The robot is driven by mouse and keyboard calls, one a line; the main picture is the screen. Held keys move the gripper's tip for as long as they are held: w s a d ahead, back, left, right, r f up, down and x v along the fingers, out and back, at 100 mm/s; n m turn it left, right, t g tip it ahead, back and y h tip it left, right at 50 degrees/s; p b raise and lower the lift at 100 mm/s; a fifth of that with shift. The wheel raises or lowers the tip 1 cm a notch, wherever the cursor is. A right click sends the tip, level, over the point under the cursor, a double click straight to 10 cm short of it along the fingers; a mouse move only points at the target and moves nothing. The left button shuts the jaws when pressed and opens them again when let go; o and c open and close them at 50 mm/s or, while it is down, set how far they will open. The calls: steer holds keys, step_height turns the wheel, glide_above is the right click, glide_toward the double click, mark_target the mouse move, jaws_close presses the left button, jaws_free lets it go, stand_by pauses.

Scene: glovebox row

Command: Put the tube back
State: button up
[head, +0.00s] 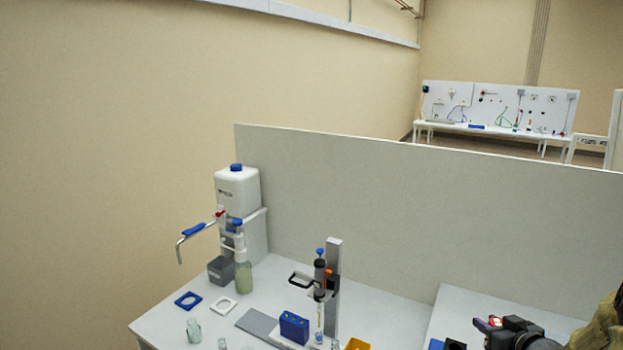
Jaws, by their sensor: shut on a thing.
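My gripper (500,328) is at the bottom right, black, seen from behind and the side at the end of my arm. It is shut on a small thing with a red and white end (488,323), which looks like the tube. Most of that thing is hidden by the gripper or too small to make out. A blue block-shaped rack (294,327) stands on the white bench (385,322), well to the left of the gripper. Whether its slots hold anything is too small to tell.
A stand (333,285) with a syringe-like dispenser rises beside the rack. A white canister (237,190), a bottle (243,272) and a grey box (221,270) stand at the back left. Small clear vessels (193,330) and a yellow container (357,344) are near the front. A grey partition (420,210) runs behind.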

steer(key=w+a+f, duration=0.4)
steer(key=a+f, duration=0.4)
steer(key=a, duration=0.2)
steer(key=w+a+f, duration=0.5)
steer(key=a+f, duration=0.2)
steer(key=a, duration=0.3)
steer(key=s+a+f+m+h, duration=0.1)
steer(key=s+a+f, duration=0.2)
steer(key=a+f, duration=0.6)
step_height(320, 180, down, 10)
steer(key=d+b, duration=0.1)
steer(key=b, duration=0.9)
steer(key=shift+d+f, duration=0.15)
steer(key=shift+d, duration=0.2)
